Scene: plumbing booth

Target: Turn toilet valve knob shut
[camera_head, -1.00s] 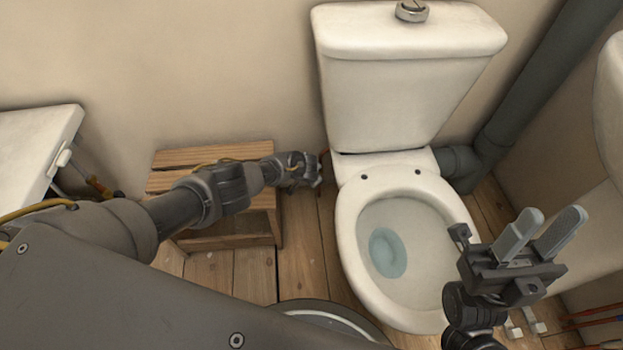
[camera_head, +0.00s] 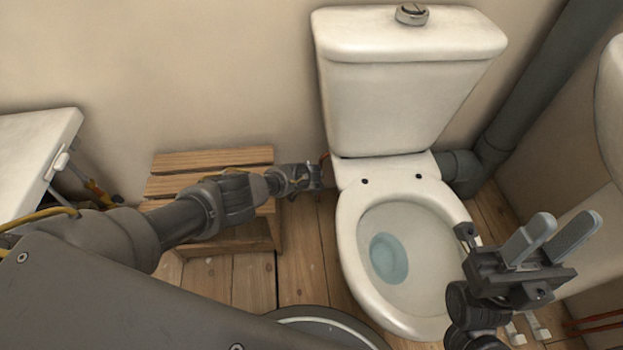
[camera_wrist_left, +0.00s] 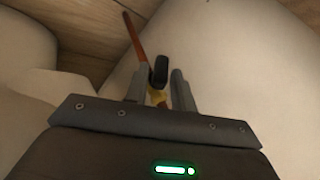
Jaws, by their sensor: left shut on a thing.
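The toilet valve shows in the left wrist view as a black knob (camera_wrist_left: 160,72) on a small brass body (camera_wrist_left: 157,97), with a copper pipe (camera_wrist_left: 133,36) running up and left from it. My left gripper (camera_wrist_left: 158,88) has one finger on each side of the valve and is shut on the knob. In the head view, my left gripper (camera_head: 316,176) is low beside the toilet (camera_head: 352,215), by the wall, and hides the knob there. My right gripper (camera_head: 568,224) is open and empty, in front of the bowl's right side, fingers pointing up.
A wooden slatted stool (camera_head: 205,160) stands under my left forearm, against the wall. A white basin (camera_head: 35,150) is at the far left. A grey drain pipe (camera_head: 525,90) runs up right of the cistern (camera_head: 405,100). Wooden floor (camera_head: 300,260) is bare left of the bowl.

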